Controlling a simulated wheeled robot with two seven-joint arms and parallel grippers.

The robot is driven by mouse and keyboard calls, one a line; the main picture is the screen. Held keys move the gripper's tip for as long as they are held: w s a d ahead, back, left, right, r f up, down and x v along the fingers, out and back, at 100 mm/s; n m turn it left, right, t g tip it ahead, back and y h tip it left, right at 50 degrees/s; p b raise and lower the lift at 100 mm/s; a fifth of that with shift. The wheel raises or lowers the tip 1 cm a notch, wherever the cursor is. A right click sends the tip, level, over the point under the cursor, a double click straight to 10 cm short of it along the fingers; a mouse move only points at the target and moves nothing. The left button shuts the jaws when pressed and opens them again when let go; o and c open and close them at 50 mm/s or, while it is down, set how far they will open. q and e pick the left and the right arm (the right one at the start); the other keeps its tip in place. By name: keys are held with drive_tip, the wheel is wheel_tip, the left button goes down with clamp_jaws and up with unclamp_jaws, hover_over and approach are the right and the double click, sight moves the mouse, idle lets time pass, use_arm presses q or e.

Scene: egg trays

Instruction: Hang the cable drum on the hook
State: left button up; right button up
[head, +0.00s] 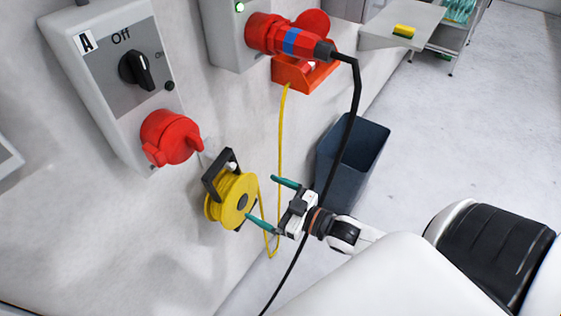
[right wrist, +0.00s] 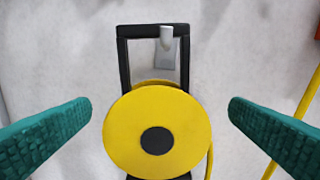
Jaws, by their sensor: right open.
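The yellow cable drum (head: 232,198) with its black frame (head: 211,173) is against the wall below the red socket of switch box A. In the right wrist view the drum (right wrist: 135,125) is face on, with its black frame (right wrist: 125,60) upright. A pale hook (right wrist: 166,38) shows at the frame's top bar, inside the handle opening; the frame appears to hang on it. My right gripper (head: 260,198) is open in front of the drum. Its teal fingers are on either side of the drum, apart from it in the right wrist view. My left gripper is not in view.
A yellow cable (head: 281,130) runs from the orange holder (head: 290,75) down to the drum. A black cable (head: 352,110) hangs from the red-blue plug (head: 295,42), close by my right gripper. A dark blue bin (head: 348,165) stands on the floor behind it. Open floor lies right.

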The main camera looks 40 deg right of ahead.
sight(226, 185)
drive_tip(key=x, duration=0.3)
drive_tip(key=r+x, duration=0.1)
drive_tip(key=x, duration=0.3)
drive_tip(key=a+r+p+x, duration=0.1)
drive_tip(key=x, duration=0.2)
drive_tip(key=shift+a, duration=0.1)
drive_tip(key=shift+x, duration=0.9)
drive_tip(key=c, duration=1.1)
drive_tip(key=shift+r, duration=0.25)
drive_tip(key=c, duration=0.4)
drive_tip(key=shift+r+p, duration=0.15)
drive_tip(key=shift+p, duration=0.3)
